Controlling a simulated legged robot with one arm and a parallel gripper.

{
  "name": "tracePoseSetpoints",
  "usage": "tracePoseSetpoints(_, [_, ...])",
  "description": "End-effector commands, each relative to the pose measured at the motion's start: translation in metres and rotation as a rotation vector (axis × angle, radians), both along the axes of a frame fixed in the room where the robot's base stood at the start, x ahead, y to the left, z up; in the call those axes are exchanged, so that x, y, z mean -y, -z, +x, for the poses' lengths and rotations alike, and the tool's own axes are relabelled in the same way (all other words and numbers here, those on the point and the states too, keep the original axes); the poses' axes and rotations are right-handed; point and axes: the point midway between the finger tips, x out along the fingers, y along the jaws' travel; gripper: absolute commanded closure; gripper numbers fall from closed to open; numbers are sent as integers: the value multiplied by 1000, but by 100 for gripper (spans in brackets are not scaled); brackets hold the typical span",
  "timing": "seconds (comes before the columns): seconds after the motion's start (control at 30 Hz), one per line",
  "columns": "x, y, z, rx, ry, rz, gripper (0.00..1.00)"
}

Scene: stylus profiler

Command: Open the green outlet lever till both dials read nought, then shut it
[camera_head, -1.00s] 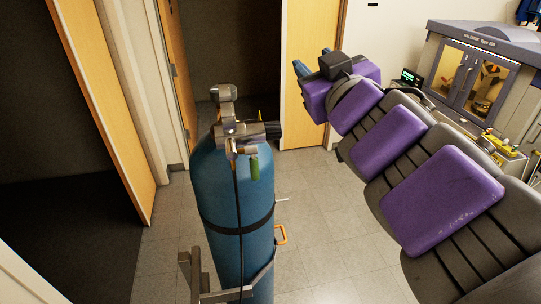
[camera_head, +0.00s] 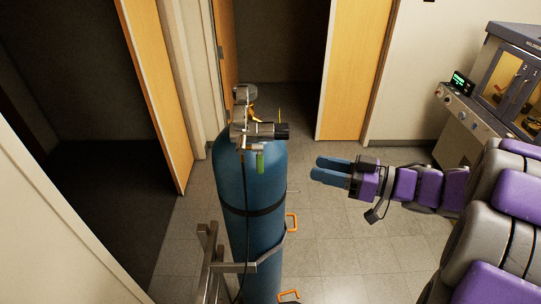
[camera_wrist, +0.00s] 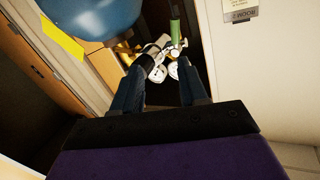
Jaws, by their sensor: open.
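The green outlet lever (camera_head: 260,161) hangs below the metal regulator (camera_head: 238,130) on top of a blue gas cylinder (camera_head: 232,180). In the wrist view the lever (camera_wrist: 176,31) shows near the top, above two pale round dials (camera_wrist: 157,73); their readings are too small to tell. My gripper (camera_head: 314,168) is right of the cylinder, about level with the lever, its blue fingers pointing left. It is open and empty, apart from the lever. In the wrist view the regulator shows beyond the gap between the fingers (camera_wrist: 160,66).
The cylinder is strapped to a metal stand (camera_head: 236,267) with orange handles (camera_head: 291,222). Wooden doors (camera_head: 352,70) stand open behind and at left. A grey machine cabinet (camera_head: 465,120) is at right. Tiled floor (camera_head: 340,250) between is clear.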

Motion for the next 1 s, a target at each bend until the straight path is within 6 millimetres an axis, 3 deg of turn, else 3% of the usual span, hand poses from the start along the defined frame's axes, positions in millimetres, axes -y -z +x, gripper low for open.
tracePoseSetpoints(0.17, [0, 4, -15, -54, -70, 80, 57])
tracePoseSetpoints(0.37, [-10, 4, -12, -56, -78, 87, 57])
tracePoseSetpoints(1.0, [-92, 3, 20, -52, -75, 87, 57])
